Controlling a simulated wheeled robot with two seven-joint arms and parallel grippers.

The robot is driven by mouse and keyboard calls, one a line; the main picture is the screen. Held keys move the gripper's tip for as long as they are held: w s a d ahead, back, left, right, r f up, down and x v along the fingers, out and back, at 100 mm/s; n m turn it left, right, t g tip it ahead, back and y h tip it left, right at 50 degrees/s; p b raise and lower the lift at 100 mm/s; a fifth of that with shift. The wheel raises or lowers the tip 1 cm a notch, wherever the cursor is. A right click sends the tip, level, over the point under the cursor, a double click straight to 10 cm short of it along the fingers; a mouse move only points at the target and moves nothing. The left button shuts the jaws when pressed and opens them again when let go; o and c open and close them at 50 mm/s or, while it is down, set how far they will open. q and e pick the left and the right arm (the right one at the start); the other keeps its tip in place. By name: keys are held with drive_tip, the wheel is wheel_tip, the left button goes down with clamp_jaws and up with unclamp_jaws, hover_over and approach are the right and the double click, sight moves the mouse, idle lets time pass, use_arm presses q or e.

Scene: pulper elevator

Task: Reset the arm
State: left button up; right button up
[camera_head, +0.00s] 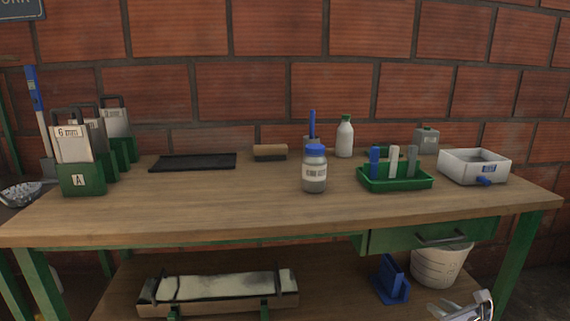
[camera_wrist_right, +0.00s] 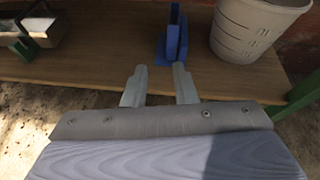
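My right gripper (camera_head: 462,308) shows at the bottom right edge of the head view, low in front of the bench's lower shelf. In the right wrist view, its two pale fingers (camera_wrist_right: 160,72) stand apart with nothing between them, so it is open and empty. Beyond the fingertips are the lower shelf (camera_wrist_right: 100,68), a blue stand (camera_wrist_right: 173,42) and a white bucket (camera_wrist_right: 250,25). The fingers appear clear of these. My left gripper is in neither view.
The wooden bench top (camera_head: 240,210) is clear at its front middle. On it stand a labelled jar (camera_head: 314,174), a green tray (camera_head: 395,184), a white basin (camera_head: 473,168) and green holders (camera_head: 84,180). A drawer (camera_head: 430,238) hangs under the right side, above the lower shelf.

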drive_tip(key=s+a+r+n+g+y, duration=0.25)
drive_tip(key=s+a+r+n, duration=0.35)
drive_tip(key=a, duration=0.3)
drive_tip(key=s+a+r+n+g+y, duration=0.1)
drive_tip(key=s+a+r+n+y, duration=0.25)
drive_tip(key=a+r+n, duration=0.35)
drive_tip(key=s+a+f+n+g+h, duration=0.2)
drive_tip(key=s+a+n, duration=0.1)
drive_tip(key=s+n, duration=0.65)
drive_tip(key=s+a+f+n+g+h, duration=0.2)
drive_tip(key=s+a+n, duration=0.1)
drive_tip(key=s+n, duration=0.65)
wheel_tip(320, 180, up, 28)
drive_tip(key=s+p, duration=0.2)
drive_tip(key=p, duration=2.7)
drive_tip(key=shift+d+r+m+h, duration=0.15)
drive_tip(key=shift+m+h, duration=0.15)
drive_tip(key=shift+g, duration=0.25)
